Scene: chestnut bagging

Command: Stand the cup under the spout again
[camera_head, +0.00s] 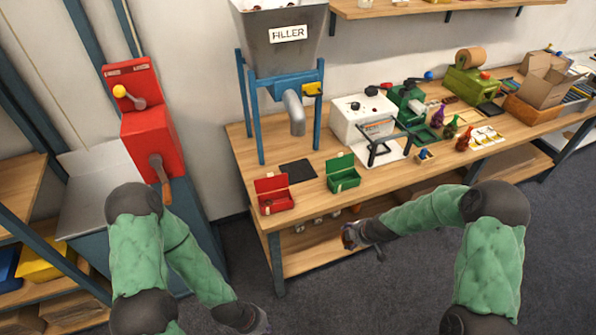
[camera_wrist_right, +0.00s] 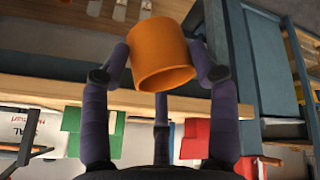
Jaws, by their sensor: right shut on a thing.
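The orange cup (camera_wrist_right: 160,55) is between the fingers of my right gripper (camera_wrist_right: 163,62) in the wrist view, its open rim in sight. In the head view my right gripper (camera_head: 356,234) is in front of the bench's front edge, with the cup (camera_head: 348,238) small and partly hidden. The filler (camera_head: 283,45) stands at the bench's left end with its grey spout (camera_head: 295,112) pointing down. A dark pad (camera_head: 297,170) lies on the bench below the spout, with nothing standing on it. My left gripper (camera_head: 262,322) is low at the bottom edge, too small to read.
An open red box (camera_head: 273,195) and an open green box (camera_head: 342,174) stand at the front of the bench (camera_head: 240,150). A white machine (camera_head: 362,115) is right of the filler. A red lever machine (camera_head: 150,140) stands to the left.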

